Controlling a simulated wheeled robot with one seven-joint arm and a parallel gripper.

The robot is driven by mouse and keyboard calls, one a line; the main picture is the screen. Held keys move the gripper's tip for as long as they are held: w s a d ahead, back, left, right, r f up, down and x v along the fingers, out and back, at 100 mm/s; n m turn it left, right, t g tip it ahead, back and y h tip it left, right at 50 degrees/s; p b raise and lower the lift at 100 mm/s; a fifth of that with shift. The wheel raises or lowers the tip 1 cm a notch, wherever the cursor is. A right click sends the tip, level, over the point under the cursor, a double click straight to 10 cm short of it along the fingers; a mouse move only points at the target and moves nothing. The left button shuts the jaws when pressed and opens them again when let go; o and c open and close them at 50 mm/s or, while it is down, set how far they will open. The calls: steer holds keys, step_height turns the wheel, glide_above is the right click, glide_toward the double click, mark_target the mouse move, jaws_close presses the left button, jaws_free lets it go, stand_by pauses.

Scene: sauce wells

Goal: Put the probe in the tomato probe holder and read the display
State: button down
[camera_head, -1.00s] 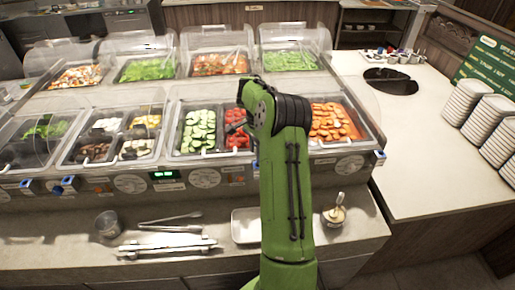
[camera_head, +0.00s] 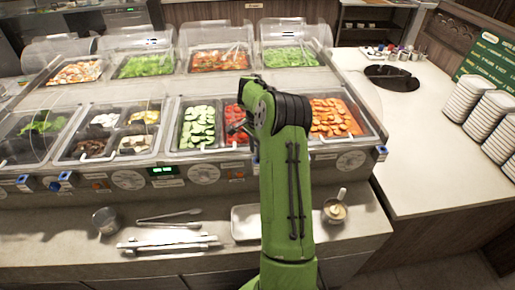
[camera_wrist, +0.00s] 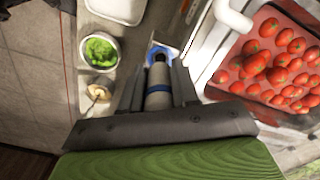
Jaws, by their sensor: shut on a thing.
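In the wrist view my gripper (camera_wrist: 159,97) is shut on the probe (camera_wrist: 158,76), a grey cylinder with a blue band and a dark far end. Just beyond that end is a blue holder (camera_wrist: 155,48) on a pale mount beside the tomato well. I cannot tell whether the probe's tip is inside it. The tomatoes (camera_wrist: 272,58) lie in their well to the right; part of this red well shows in the head view (camera_head: 234,113). The green-lit display (camera_head: 162,170) is on the front panel, its digits too small to read. My arm hides the gripper and probe in the head view.
Other blue holders (camera_head: 67,180) sit along the panel, one at the right end (camera_head: 381,152). On the front ledge are tongs (camera_head: 168,243), a metal cup (camera_head: 106,220), a white tray (camera_head: 245,222) and a sauce cup (camera_head: 335,211). The right counter (camera_head: 425,165) has free room.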

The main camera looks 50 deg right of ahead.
steer(key=shift+f, duration=0.1)
steer(key=shift+f+b, duration=0.95)
steer(key=shift+f, duration=0.05)
steer(key=shift+s+a+f, duration=0.15)
steer(key=shift+f, duration=0.1)
steer(key=shift+s+f, duration=0.1)
stand_by(1.5)
stand_by(1.3)
steer(key=shift+w+d+r+p, duration=0.15)
steer(key=shift+r+p, duration=0.2)
steer(key=shift+r, duration=0.2)
steer(key=shift+w+d+r+p, duration=0.15)
steer(key=shift+r+p, duration=0.15)
steer(key=shift+r, duration=0.25)
steer(key=shift+a+r+p, duration=0.15)
steer(key=shift+r+p, duration=1.95)
steer(key=shift+r, duration=0.85)
steer(key=shift+f, duration=0.1)
